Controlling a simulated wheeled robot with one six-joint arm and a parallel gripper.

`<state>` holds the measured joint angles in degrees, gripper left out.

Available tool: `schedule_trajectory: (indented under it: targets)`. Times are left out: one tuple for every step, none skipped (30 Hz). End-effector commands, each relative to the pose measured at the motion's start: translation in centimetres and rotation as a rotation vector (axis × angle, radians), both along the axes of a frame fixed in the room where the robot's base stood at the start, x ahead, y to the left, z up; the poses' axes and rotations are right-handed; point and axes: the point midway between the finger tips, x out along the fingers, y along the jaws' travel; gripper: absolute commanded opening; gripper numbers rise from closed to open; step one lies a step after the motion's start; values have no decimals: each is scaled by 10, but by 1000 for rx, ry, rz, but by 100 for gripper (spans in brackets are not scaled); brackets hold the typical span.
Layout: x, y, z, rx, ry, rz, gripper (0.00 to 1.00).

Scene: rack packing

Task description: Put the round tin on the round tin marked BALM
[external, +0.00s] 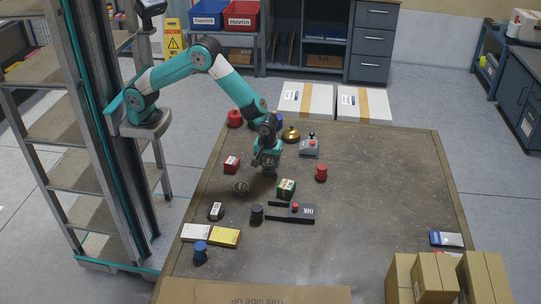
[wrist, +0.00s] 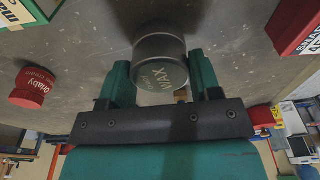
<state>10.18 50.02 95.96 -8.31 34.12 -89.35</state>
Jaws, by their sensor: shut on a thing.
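My gripper (external: 267,168) is shut on a dark grey round tin, whose lid reads WAX in the wrist view (wrist: 160,72). The tin sits between my two teal fingers, and I cannot tell its exact height above the table. In the external view, another dark round tin (external: 240,187) lies flat on the table, below and left of my gripper and apart from it. Its lettering is too small to read, so I cannot confirm the BALM mark.
A red box (external: 231,163) stands left of my gripper, and a green box (external: 286,188) stands to its lower right. A red cylinder (external: 321,172) and a black cylinder (external: 257,214) are near. The table's right side (external: 395,190) is mostly clear.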

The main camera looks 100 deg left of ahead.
Motion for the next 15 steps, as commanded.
schedule_trajectory:
  targets:
    - [0,0,0,0,0,0,33]
    - [0,0,0,0,0,0,33]
    - [0,0,0,0,0,0,33]
    - [0,0,-1,0,0,0,33]
    - [0,0,-3,0,1,0,33]
    - [0,0,-4,0,1,0,33]
    - [0,0,-3,0,0,0,62]
    - [0,0,-3,0,0,0,69]
    - [0,0,-3,0,1,0,78]
    - [0,0,-3,0,1,0,83]
    - [0,0,-3,0,1,0,83]
    - [0,0,-3,0,1,0,83]
    - [0,0,-3,0,1,0,83]
    - [0,0,-3,0,1,0,83]
    - [0,0,-3,0,1,0,83]
